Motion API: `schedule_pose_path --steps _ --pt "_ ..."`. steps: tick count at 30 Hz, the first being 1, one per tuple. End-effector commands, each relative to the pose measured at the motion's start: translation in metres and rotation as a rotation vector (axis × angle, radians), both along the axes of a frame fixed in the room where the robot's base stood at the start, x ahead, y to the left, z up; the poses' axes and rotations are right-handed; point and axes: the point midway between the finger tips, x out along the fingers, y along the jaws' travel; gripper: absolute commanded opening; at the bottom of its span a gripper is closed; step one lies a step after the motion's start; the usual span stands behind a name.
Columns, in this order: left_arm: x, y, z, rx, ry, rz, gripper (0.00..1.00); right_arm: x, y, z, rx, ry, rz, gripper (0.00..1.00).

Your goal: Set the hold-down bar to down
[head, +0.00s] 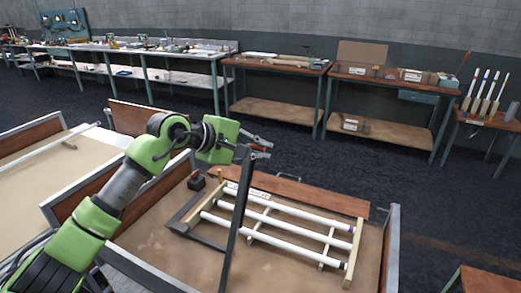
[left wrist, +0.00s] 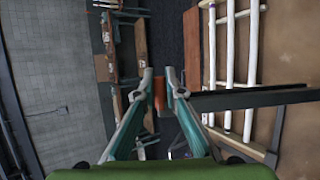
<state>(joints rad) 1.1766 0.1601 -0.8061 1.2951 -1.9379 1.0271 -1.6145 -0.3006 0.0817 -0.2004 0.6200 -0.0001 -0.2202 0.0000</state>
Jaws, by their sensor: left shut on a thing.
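The hold-down bar (head: 236,215) is a long dark bar that stands steeply raised over the tray, its top end at my left gripper. In the left wrist view the bar (left wrist: 250,98) runs off to the right from the fingers. My left gripper (head: 261,147) is shut on the bar's red-orange grip end, which shows between the fingertips in the left wrist view (left wrist: 159,94). Behind the bar, several white glass tubes (head: 300,216) lie across a wooden rack (head: 354,255) in the tray. The bar hides part of the tubes. My right gripper is not in view.
The tray (head: 160,240) has a brown floor and raised metal and wood edges. A small dark block with a red top (head: 196,183) stands at its back left. Another tray (head: 30,180) is at left. Workbenches (head: 275,66) line the wall; dark floor lies between.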

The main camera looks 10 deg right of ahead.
Motion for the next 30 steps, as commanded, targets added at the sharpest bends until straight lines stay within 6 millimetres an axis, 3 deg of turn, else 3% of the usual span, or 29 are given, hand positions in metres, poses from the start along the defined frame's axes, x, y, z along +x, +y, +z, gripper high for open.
schedule_pose_path --steps 2,3,5,17,30 --pt "0.0 0.0 0.0 0.0 0.0 0.0 0.0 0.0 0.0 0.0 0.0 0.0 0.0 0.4" --pt "0.0 0.0 0.0 0.0 0.0 0.0 0.15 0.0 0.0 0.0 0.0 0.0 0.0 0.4" --pt "0.0 0.0 0.0 0.0 0.0 0.0 0.27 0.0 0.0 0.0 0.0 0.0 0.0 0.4" --pt "-0.002 0.004 0.002 -0.001 -0.001 0.0 0.27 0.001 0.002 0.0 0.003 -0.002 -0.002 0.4" --pt "-0.035 0.068 0.042 0.001 -0.003 0.002 0.27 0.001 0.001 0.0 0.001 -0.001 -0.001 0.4"
